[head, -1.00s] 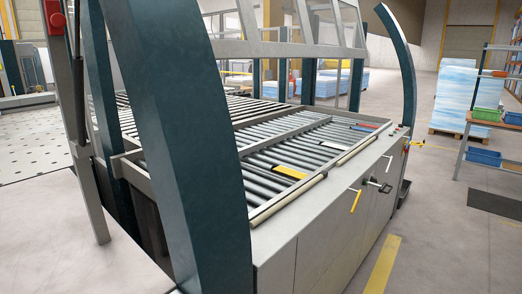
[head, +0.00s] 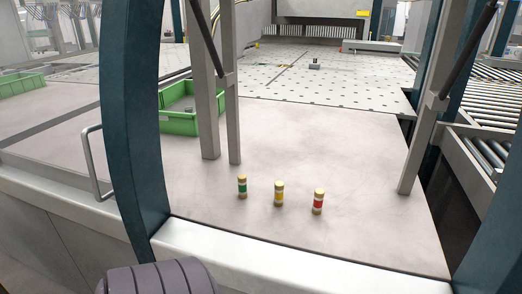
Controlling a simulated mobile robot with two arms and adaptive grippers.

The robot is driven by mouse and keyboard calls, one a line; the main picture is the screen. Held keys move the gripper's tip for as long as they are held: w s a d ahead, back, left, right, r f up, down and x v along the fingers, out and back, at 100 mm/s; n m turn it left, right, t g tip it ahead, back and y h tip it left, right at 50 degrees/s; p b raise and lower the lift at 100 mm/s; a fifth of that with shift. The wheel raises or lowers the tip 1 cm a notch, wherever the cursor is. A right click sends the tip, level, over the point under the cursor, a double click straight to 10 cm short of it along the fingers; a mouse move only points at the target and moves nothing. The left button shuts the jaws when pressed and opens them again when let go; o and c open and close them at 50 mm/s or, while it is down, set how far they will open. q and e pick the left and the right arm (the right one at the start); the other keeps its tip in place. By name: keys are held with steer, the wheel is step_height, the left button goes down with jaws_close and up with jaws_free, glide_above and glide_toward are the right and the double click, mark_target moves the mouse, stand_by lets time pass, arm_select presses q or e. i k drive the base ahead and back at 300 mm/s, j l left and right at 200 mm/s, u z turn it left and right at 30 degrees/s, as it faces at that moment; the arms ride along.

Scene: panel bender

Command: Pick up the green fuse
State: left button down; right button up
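The green fuse (head: 242,187) is a small cylinder with a green band and cream-tan ends. It stands upright on the pale table surface (head: 330,140), leftmost of three fuses in a row. A yellow-banded fuse (head: 279,194) stands to its right, and a red-banded fuse (head: 318,201) stands further right. The fuses stand apart from one another, fully visible. Neither of my grippers shows in the head view.
A dark teal curved post (head: 134,130) rises left of the fuses. Grey uprights (head: 207,90) stand behind the green fuse, another (head: 425,130) at right. A green bin (head: 178,122) sits behind left. Clear table surrounds the fuses.

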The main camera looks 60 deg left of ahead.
mark_target(243, 178)
steer(key=u, duration=1.75)
